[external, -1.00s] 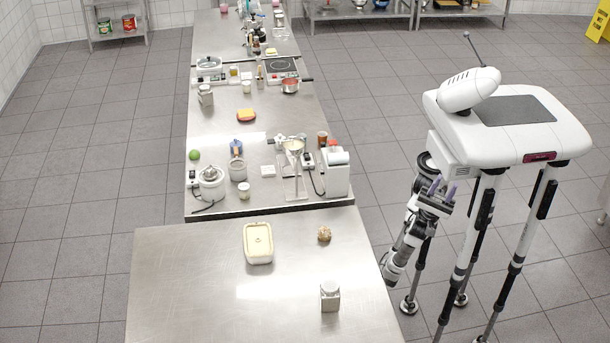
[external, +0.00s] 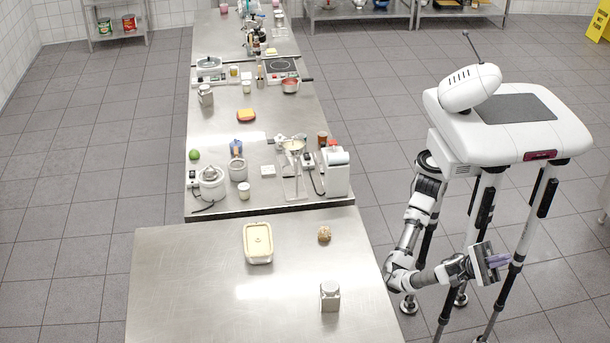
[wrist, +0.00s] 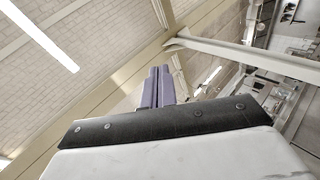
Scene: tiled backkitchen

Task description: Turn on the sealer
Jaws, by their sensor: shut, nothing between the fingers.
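I cannot tell for sure which appliance is the sealer. A white upright machine (external: 336,176) stands at the front right corner of the far steel table; it may be the sealer, but its switch is too small to make out. My gripper (external: 497,261) is off to the right of the tables, beside my legs, far from that machine. In the wrist view its purple fingers (wrist: 158,88) are together with nothing between them, and the camera faces the ceiling and wall.
The far table holds a white juicer-like appliance (external: 212,183), a stand (external: 293,170) and jars. The tiled floor right of the tables is mostly clear.

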